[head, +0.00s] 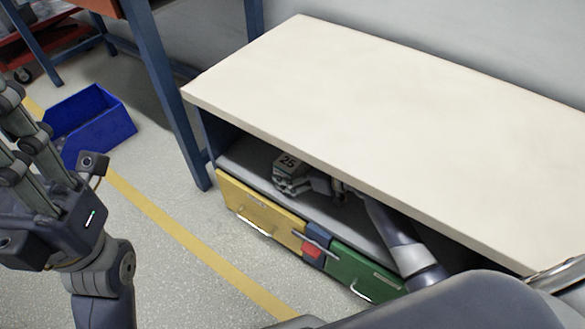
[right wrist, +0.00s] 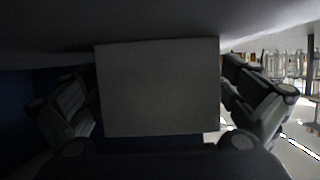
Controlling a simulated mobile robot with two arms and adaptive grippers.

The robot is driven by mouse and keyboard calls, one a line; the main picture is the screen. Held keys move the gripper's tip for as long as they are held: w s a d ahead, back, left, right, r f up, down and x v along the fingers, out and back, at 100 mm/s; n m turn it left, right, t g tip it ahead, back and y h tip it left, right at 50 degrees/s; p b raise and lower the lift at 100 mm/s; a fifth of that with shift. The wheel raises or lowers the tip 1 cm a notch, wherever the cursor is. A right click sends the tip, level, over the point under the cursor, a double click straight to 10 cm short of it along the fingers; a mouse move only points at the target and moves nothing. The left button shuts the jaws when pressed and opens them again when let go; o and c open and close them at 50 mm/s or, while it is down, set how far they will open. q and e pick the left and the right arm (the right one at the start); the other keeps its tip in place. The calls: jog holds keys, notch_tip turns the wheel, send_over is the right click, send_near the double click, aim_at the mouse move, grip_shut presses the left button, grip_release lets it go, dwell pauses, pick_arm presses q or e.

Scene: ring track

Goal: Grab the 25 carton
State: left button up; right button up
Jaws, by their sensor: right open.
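In the right wrist view the carton (right wrist: 157,88) shows as a plain, dim face between the two open fingers, one on each side. I cannot tell whether they touch it. My left gripper (head: 22,135) is raised at the left edge, partly cut off, with no object visible in it.
The white bench top (head: 390,110) is bare and overhangs my right arm closely. Below the shelf are a yellow drawer (head: 258,208) and a green drawer (head: 362,273) with handles. A blue bin (head: 92,124) stands on the floor at left, beside a yellow floor line.

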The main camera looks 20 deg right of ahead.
jog(key=c, duration=1.2)
jog(key=shift+o, duration=0.2)
jog(key=shift+r, duration=0.1)
